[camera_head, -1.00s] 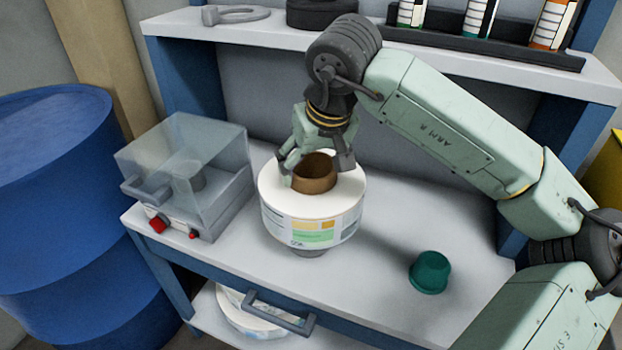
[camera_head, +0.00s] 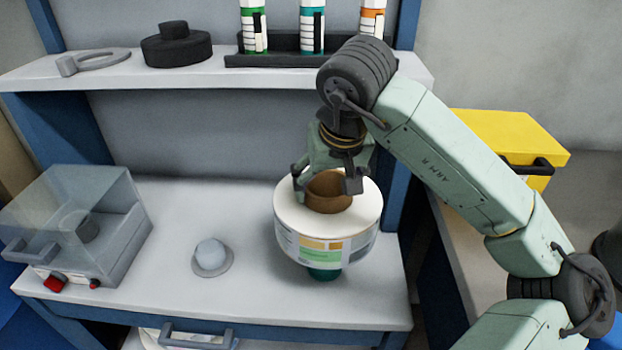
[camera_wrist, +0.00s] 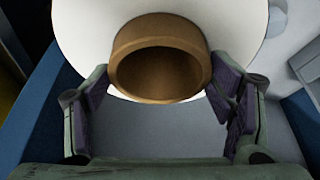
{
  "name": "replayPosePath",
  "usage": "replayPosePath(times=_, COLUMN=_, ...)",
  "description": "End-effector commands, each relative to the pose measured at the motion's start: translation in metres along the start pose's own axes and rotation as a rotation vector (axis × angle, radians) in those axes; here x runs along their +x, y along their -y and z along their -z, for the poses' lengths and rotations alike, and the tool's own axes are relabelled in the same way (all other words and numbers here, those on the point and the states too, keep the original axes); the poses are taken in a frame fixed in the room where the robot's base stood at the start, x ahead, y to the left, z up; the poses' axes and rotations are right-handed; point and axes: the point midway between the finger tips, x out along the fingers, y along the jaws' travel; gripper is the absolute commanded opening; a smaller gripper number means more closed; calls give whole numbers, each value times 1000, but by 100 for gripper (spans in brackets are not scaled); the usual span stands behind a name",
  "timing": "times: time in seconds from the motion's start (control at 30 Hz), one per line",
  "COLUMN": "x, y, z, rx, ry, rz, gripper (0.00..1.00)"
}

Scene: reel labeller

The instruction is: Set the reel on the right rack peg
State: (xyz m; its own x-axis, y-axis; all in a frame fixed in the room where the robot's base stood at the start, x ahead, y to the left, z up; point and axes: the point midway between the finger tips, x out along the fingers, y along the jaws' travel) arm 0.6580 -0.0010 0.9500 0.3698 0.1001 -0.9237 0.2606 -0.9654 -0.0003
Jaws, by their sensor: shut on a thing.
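The reel (camera_head: 300,242) is a thick white roll with a brown core (camera_head: 328,205) and a label with yellow and green blocks. My gripper (camera_head: 325,187) points down over it, with its fingers on either side of the raised core, shut on it. The reel hangs level above the table, over a green cup-like piece (camera_head: 323,274) that it partly covers. In the wrist view, the core (camera_wrist: 160,52) sits between my gripper's fingers (camera_wrist: 162,100), with the white face of the reel (camera_wrist: 85,40) behind it. I cannot make out a rack peg in either view.
A pale domed knob (camera_head: 210,254) on a round base stands on the table left of the reel. A clear-covered box (camera_head: 75,215) stands further left. The shelf (camera_head: 110,75) holds a dark disc (camera_head: 176,46), a grey ring tool and labelled tubes. A yellow box (camera_head: 510,135) is at right.

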Motion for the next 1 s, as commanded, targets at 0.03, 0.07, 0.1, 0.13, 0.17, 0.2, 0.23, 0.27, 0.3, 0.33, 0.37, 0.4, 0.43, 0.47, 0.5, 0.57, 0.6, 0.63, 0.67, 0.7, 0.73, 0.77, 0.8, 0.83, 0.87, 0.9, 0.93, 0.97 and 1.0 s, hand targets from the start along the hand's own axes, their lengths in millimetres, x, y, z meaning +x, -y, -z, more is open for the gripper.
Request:
replayPosePath(times=0.03, x=-1, y=-1, z=0, rx=3, ry=-5, rz=0, gripper=14)
replayPosePath(times=0.07, x=0, y=-1, z=0, rx=3, ry=-5, rz=-1, gripper=14)
replayPosePath(times=0.1, x=1, y=-1, z=0, rx=3, ry=-5, rz=-1, gripper=14)
replayPosePath(times=0.13, x=2, y=-1, z=-1, rx=3, ry=-5, rz=-1, gripper=14)
replayPosePath(times=0.17, x=4, y=-1, z=-1, rx=3, ry=-5, rz=-1, gripper=14)
replayPosePath(times=0.2, x=6, y=-1, z=-2, rx=3, ry=-5, rz=-1, gripper=14)
replayPosePath(times=0.23, x=7, y=-1, z=-3, rx=3, ry=-5, rz=0, gripper=14)
replayPosePath(times=0.27, x=9, y=-1, z=-3, rx=3, ry=-4, rz=0, gripper=14)
replayPosePath(times=0.3, x=11, y=-1, z=-4, rx=3, ry=-4, rz=0, gripper=14)
replayPosePath(times=0.33, x=13, y=-1, z=-5, rx=3, ry=-4, rz=0, gripper=14)
replayPosePath(times=0.37, x=15, y=-1, z=-6, rx=3, ry=-4, rz=0, gripper=14)
replayPosePath(times=0.4, x=17, y=-1, z=-7, rx=2, ry=-4, rz=0, gripper=14)
replayPosePath(times=0.43, x=19, y=-1, z=-8, rx=2, ry=-4, rz=0, gripper=14)
replayPosePath(times=0.47, x=21, y=-1, z=-9, rx=3, ry=-4, rz=0, gripper=14)
replayPosePath(times=0.5, x=24, y=-1, z=-10, rx=3, ry=-4, rz=0, gripper=14)
replayPosePath(times=0.57, x=27, y=-1, z=-11, rx=3, ry=-4, rz=0, gripper=14)
replayPosePath(times=0.6, x=29, y=-1, z=-12, rx=2, ry=-4, rz=0, gripper=14)
replayPosePath(times=0.63, x=31, y=-1, z=-12, rx=2, ry=-4, rz=-1, gripper=14)
replayPosePath(times=0.67, x=32, y=-1, z=-13, rx=2, ry=-4, rz=-1, gripper=14)
replayPosePath(times=0.7, x=33, y=-1, z=-14, rx=2, ry=-4, rz=-1, gripper=14)
replayPosePath(times=0.73, x=34, y=-1, z=-14, rx=2, ry=-4, rz=0, gripper=14)
replayPosePath(times=0.77, x=34, y=-1, z=-14, rx=2, ry=-4, rz=-1, gripper=14)
replayPosePath(times=0.8, x=35, y=-1, z=-14, rx=2, ry=-4, rz=-1, gripper=14)
replayPosePath(times=0.83, x=35, y=-1, z=-14, rx=2, ry=-4, rz=-1, gripper=14)
replayPosePath(times=0.87, x=35, y=-1, z=-14, rx=2, ry=-5, rz=-1, gripper=14)
replayPosePath(times=0.9, x=35, y=-1, z=-14, rx=2, ry=-5, rz=-1, gripper=14)
replayPosePath(times=0.93, x=35, y=-1, z=-14, rx=2, ry=-5, rz=-1, gripper=14)
replayPosePath(times=0.97, x=35, y=-1, z=-14, rx=2, ry=-5, rz=-1, gripper=14)
replayPosePath(times=1.0, x=35, y=-1, z=-14, rx=2, ry=-5, rz=-1, gripper=14)
